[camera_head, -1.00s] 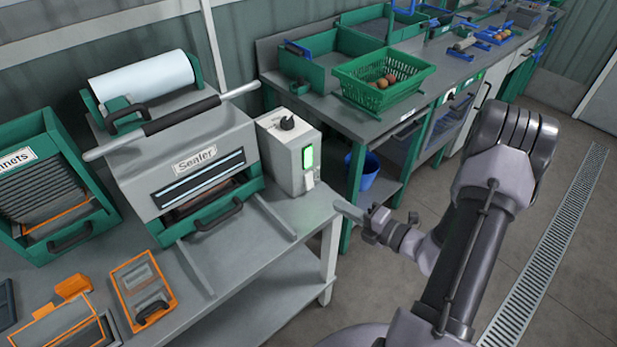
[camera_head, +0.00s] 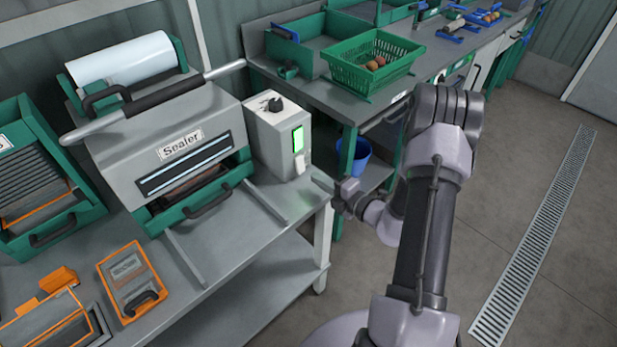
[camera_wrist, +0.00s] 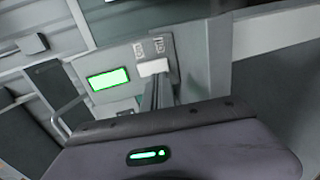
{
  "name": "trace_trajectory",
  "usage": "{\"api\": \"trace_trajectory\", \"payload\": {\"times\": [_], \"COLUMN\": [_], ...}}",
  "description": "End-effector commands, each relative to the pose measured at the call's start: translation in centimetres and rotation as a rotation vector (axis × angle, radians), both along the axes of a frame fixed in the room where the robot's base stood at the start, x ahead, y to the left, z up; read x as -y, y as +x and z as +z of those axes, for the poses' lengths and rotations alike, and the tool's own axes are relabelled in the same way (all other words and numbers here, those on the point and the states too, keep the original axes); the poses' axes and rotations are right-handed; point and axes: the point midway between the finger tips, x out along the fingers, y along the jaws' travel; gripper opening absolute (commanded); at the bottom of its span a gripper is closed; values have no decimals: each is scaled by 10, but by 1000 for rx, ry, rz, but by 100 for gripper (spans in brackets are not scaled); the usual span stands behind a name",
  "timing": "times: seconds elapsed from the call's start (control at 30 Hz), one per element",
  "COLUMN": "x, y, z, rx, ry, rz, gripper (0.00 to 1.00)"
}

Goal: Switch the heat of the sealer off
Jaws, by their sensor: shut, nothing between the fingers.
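The sealer (camera_head: 190,160) stands on the grey bench, with a grey control box (camera_head: 270,145) at its right end. On the box's front are a lit green display (camera_head: 298,139) and a white rocker switch (camera_head: 300,163) below it. In the wrist view the display (camera_wrist: 108,79) glows green and the white switch (camera_wrist: 153,68) lies just beyond my fingertips. My gripper (camera_head: 320,178) is shut and empty, close in front of the switch. I cannot tell whether the fingertips touch it.
A black-gripped sealer bar (camera_head: 165,110) crosses the sealer top. Orange-framed items (camera_head: 133,282) lie on the bench at front left. A green basket (camera_head: 372,65) stands on the bench behind. Open floor lies to the right, with a drain grate (camera_head: 540,230).

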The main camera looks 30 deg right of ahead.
Motion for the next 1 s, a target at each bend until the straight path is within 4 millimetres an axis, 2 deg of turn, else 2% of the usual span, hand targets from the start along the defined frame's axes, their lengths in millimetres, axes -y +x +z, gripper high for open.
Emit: {"api": "trace_trajectory", "payload": {"times": [0.1, 0.3, 1.0], "x": [-7, -12, -14], "y": [21, 41, 49], "z": [-7, -8, -11], "rx": [2, 1, 2], "ry": [-2, -1, -1], "rz": [3, 1, 1], "gripper": [0, 0, 0]}}
